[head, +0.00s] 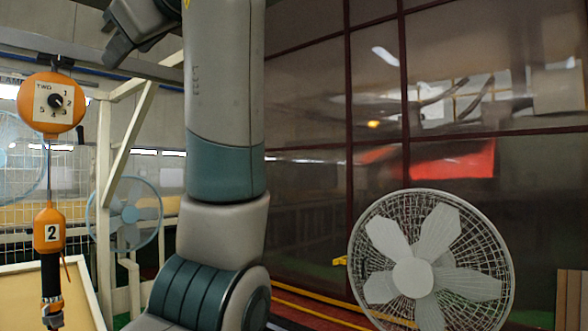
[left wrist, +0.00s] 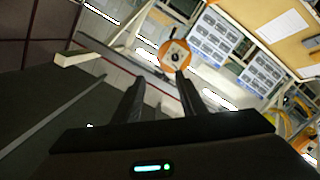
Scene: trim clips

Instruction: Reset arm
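My left arm rises through the middle of the head view, folded upward. My left gripper (head: 118,45) is at the top left of that view, only partly shown and high above the surroundings. In the left wrist view its two dark fingers stand apart, with nothing held between the fingertips (left wrist: 160,78). An orange round tool balancer (left wrist: 175,55) shows beyond the fingers, not gripped. My right gripper is in neither view.
The orange balancer (head: 52,103) hangs at the left with an orange tool (head: 49,231) below it. A white fan (head: 430,262) stands at lower right before a dark panelled wall (head: 310,200). A pale wooden frame (head: 104,190) and blue fan (head: 130,215) are left of my arm.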

